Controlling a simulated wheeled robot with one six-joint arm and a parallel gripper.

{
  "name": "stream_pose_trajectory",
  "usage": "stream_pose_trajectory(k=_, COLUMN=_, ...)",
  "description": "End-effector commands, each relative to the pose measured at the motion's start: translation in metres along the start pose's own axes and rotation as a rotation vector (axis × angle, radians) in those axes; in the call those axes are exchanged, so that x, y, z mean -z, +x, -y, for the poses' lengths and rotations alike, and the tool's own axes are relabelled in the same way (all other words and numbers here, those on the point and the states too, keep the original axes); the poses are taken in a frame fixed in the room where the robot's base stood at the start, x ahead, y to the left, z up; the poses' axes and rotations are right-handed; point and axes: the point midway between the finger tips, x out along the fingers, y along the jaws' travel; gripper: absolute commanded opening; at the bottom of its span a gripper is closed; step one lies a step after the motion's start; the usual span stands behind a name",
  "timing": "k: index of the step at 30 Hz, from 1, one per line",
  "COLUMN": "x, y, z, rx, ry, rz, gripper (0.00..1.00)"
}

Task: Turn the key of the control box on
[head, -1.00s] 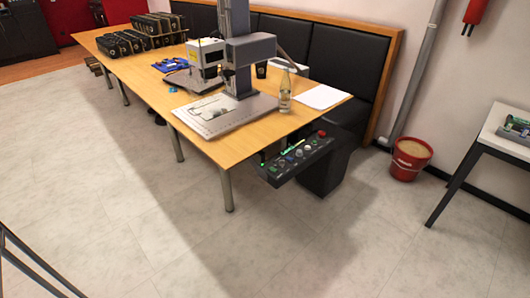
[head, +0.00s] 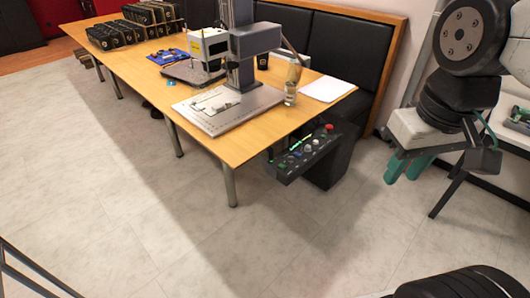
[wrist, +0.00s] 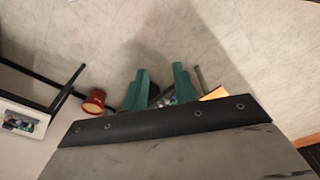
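The control box (head: 318,163) is a dark unit at the near right corner of the long wooden table. Its sloped panel carries a row of small knobs and buttons, with a red button (head: 329,127) at the right end. The key is too small to tell apart from the other controls. My gripper (head: 408,168) has green fingers and hangs to the right of the control box, apart from it. In the wrist view my gripper (wrist: 160,88) shows its two fingers spread with a gap and nothing held. Part of the control box shows behind them, mostly hidden.
The wooden table (head: 130,93) bears a grey laser marker (head: 238,50), a bottle (head: 291,82) and paper (head: 328,89). A red bucket (wrist: 93,101) stands beside a side table (wrist: 68,93) in the wrist view. The floor in front of the control box is clear.

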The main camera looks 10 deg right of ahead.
Motion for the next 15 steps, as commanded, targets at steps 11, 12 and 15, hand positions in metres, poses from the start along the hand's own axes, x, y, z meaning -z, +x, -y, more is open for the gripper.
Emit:
stream_pose_trajectory(k=11, x=0.159, y=0.014, z=0.003, rx=0.012, ry=-0.4, rz=0.04, gripper=0.28)
stream_pose_trajectory(k=12, x=0.178, y=0.021, z=0.003, rx=0.014, ry=-0.448, rz=0.044, gripper=0.28)
stream_pose_trajectory(k=15, x=0.225, y=0.043, z=0.004, rx=0.02, ry=-0.567, rz=0.052, gripper=0.28)
